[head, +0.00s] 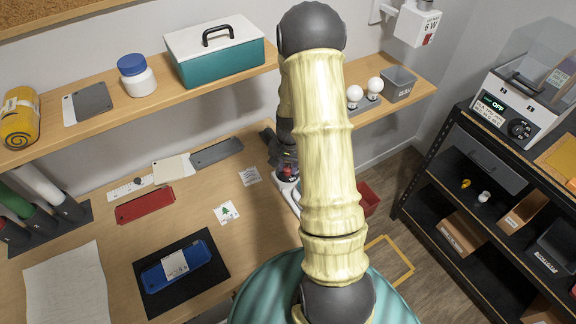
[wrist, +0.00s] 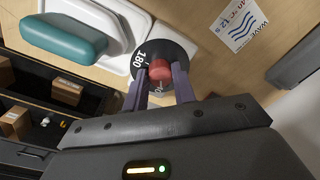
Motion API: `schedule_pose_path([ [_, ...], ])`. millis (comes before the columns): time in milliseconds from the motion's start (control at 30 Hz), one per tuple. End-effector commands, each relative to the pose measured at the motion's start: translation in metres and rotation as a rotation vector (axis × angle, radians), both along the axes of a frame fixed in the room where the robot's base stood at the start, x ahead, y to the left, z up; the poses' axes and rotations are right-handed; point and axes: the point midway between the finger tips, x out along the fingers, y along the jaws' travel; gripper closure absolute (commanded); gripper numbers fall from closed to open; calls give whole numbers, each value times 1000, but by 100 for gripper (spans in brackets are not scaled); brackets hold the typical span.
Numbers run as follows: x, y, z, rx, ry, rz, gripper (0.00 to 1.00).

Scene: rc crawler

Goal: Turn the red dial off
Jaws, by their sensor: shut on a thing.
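The red dial (wrist: 160,70) is a small red knob on a black disc (wrist: 178,53) marked "180", set on a white base (wrist: 119,62). My gripper (wrist: 161,82) is shut on the red dial, one purple-grey finger on each side of it, in the wrist view. In the head view my gripper (head: 284,160) reaches down to the desk's right end. The dial shows there only as a bit of red, and my arm hides most of the white base. I cannot read which mark the dial points to.
A teal rounded block (wrist: 64,38) lies on white beside the dial. A wave-marked card (wrist: 240,24) is on the wood nearby. On the desk are a red case (head: 145,206) and a blue case (head: 177,267). A black shelf rack (head: 480,200) stands right.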

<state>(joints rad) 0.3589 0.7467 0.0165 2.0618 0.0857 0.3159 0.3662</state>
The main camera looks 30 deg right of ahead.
Motion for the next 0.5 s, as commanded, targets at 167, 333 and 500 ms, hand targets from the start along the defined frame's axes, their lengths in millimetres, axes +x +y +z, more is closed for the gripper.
schedule_pose_path([
  [167, 0, 0, 0, 1, 0, 59, 96],
  [333, 1, 0, 0, 0, -1, 158, 96],
  [500, 1, 0, 1, 0, -2, 297, 96],
])
